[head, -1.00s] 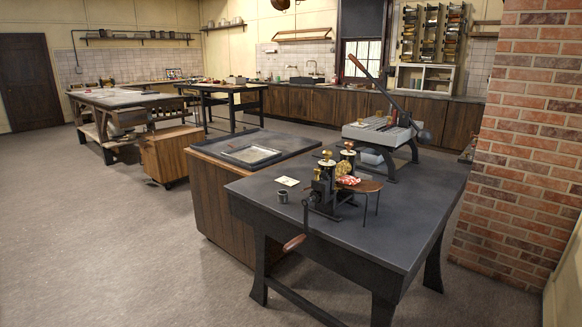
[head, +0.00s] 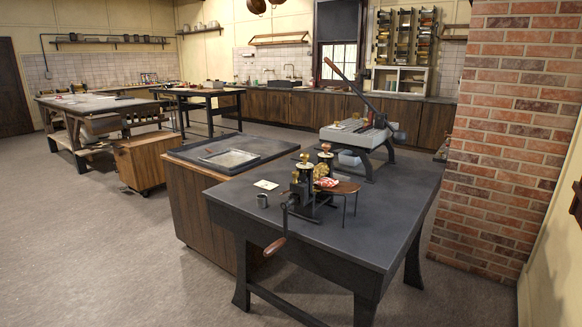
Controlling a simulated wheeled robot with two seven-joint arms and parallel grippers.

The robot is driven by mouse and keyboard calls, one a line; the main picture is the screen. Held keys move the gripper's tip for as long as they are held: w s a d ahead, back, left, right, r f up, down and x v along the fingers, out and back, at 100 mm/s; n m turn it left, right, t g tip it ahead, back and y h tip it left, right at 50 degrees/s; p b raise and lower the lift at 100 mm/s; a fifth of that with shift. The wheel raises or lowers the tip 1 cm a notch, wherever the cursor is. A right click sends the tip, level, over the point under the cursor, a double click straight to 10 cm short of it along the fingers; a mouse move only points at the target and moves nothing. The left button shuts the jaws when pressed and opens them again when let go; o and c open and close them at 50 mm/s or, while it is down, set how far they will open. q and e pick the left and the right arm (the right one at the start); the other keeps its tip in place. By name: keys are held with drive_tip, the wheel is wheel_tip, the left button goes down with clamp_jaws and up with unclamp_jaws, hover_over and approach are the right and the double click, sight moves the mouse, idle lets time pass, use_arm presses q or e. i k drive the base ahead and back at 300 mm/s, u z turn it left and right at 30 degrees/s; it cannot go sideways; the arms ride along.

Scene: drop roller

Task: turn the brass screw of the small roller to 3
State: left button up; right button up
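The small roller (head: 303,197) is a dark metal machine near the front left of the dark table (head: 385,225). Two brass knobs top it, a nearer brass screw (head: 305,159) and a farther one (head: 326,148). Their scale marks are too small to read. A crank with a brown wooden handle (head: 275,246) hangs past the table's front edge. Red and white pieces (head: 326,182) lie on a small brown stand (head: 346,188) beside the roller. Neither of my grippers is in view.
A grey cup (head: 262,201) and a pale card (head: 265,184) lie left of the roller. A grey press with a long lever (head: 352,136) stands at the table's back. A brick pillar (head: 505,150) is on the right. Open floor (head: 120,260) lies at left and front.

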sight(304, 156)
drive_tip(key=u, duration=0.4)
drive_tip(key=i, duration=1.6)
drive_tip(key=z, duration=1.1)
